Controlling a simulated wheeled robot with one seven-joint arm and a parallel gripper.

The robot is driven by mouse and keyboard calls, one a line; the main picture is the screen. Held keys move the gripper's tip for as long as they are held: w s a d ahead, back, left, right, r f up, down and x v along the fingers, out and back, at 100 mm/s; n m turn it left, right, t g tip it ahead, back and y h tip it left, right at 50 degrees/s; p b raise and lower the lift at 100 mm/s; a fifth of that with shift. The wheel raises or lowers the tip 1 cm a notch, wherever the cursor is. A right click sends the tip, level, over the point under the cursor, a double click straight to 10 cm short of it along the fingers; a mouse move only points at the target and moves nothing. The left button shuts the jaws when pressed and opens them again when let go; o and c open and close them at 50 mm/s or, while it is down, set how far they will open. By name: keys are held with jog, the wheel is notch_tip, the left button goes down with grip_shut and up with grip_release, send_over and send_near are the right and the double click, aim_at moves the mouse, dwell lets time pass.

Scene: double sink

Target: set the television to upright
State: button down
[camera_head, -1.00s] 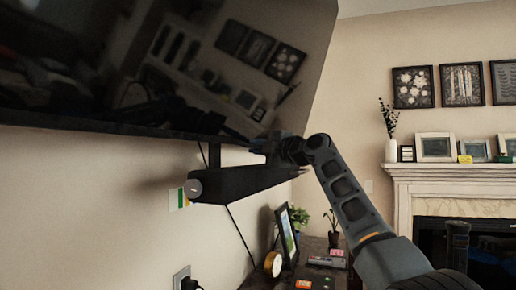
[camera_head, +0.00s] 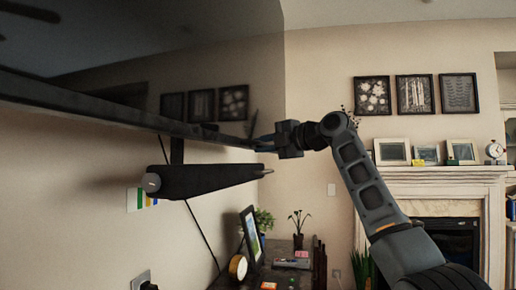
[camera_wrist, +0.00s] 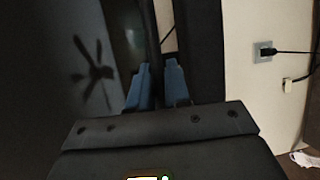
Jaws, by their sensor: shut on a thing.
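The television (camera_head: 150,60) is a large dark glossy panel on the left wall, tilted with its lower edge out from the wall. Its screen reflects the ceiling, a fan and picture frames. My gripper (camera_head: 264,143) is at the television's lower right corner. In the wrist view my blue gripper fingers (camera_wrist: 158,76) are closed around the television's edge, with the dark screen (camera_wrist: 75,60) to their left. The exact contact between the fingertips is dark and hard to see.
A black bar (camera_head: 205,181) is on the wall below the television. A cabinet with a photo frame (camera_head: 251,234), a yellow round clock (camera_head: 238,267) and plants stands below. A fireplace (camera_head: 440,190) is at the back right. A wall outlet (camera_wrist: 263,51) with a plugged cord shows in the wrist view.

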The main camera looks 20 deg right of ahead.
jog(key=shift+d+f, duration=0.1)
jog(key=shift+d, duration=0.2)
jog(key=c, duration=1.4)
grip_release()
jog(key=shift+s+d, duration=0.1)
jog(key=shift+s, duration=0.05)
jog(key=shift+c, duration=0.2)
jog(key=b+v, duration=0.2)
jog(key=v, duration=0.5)
jog(key=shift+s, duration=0.35)
jog(key=shift+d, duration=0.1)
